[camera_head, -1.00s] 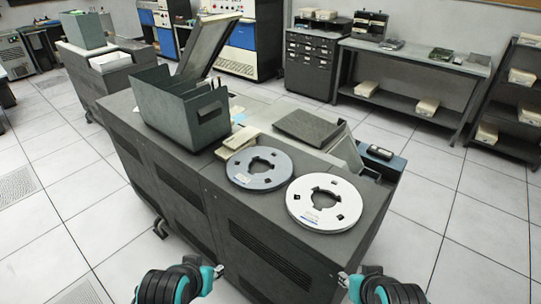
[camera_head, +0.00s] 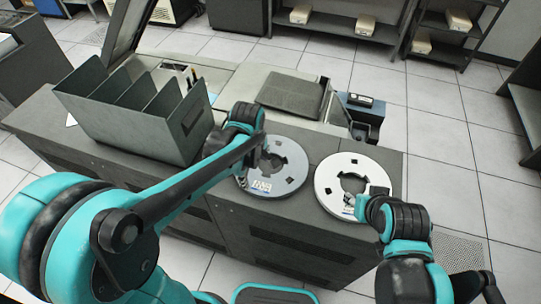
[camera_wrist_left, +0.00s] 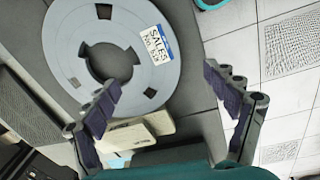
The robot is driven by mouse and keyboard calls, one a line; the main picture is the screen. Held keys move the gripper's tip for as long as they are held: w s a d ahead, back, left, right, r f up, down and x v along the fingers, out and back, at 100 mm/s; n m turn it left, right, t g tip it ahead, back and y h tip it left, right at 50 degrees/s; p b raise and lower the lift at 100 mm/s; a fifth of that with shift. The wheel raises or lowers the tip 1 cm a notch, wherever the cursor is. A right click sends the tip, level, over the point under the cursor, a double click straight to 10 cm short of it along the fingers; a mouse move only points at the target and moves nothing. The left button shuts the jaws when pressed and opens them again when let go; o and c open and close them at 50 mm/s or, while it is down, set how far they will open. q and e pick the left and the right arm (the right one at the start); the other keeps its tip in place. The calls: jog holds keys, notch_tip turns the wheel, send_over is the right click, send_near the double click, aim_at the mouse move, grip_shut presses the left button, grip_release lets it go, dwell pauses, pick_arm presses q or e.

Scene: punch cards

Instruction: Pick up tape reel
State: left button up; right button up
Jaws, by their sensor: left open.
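A blue-grey tape reel (camera_head: 297,170) lies flat on the dark cabinet top, and a white tape reel (camera_head: 328,183) lies to its right. My left gripper (camera_head: 264,149) is over the far left part of the blue-grey reel, and its fingers are hard to make out there. The left wrist view shows a grey reel (camera_wrist_left: 65,45) with a "SALES" label beyond my spread, empty left fingers (camera_wrist_left: 160,80). My right gripper (camera_head: 372,196) is at the near right rim of the white reel; its contact and opening are unclear.
A grey divided bin (camera_head: 185,128) stands on the cabinet left of the reels. A dark panel (camera_head: 292,95) lies behind them, with a small blue-black device (camera_head: 362,103) to its right. Open tiled floor lies right of the cabinet.

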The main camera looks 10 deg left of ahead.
aim_at(262, 186)
pick_arm(q)
jog(key=shift+w+d+f+n+g+p, duration=0.15)
jog(key=shift+w+d+n+g+p, duration=0.05)
jog(key=shift+d+n, duration=0.25)
jog(key=shift+w+d+f+n+g+p, duration=0.15)
jog(key=shift+w+d+n+g+p, duration=0.05)
jog(key=shift+d+n, duration=0.2)
jog(key=shift+w+f+n, duration=0.1)
jog(key=shift+f+n, duration=0.15)
jog(key=shift+f, duration=0.15)
notch_tip(262, 186, down, 8)
jog(key=shift+r+b, duration=0.2)
jog(key=shift+b, duration=0.75)
pick_arm(e)
jog(key=shift+s+d+f, duration=0.1)
jog(key=shift+f, duration=0.05)
pick_arm(q)
jog(key=shift+r, duration=0.1)
jog(key=c, duration=1.9)
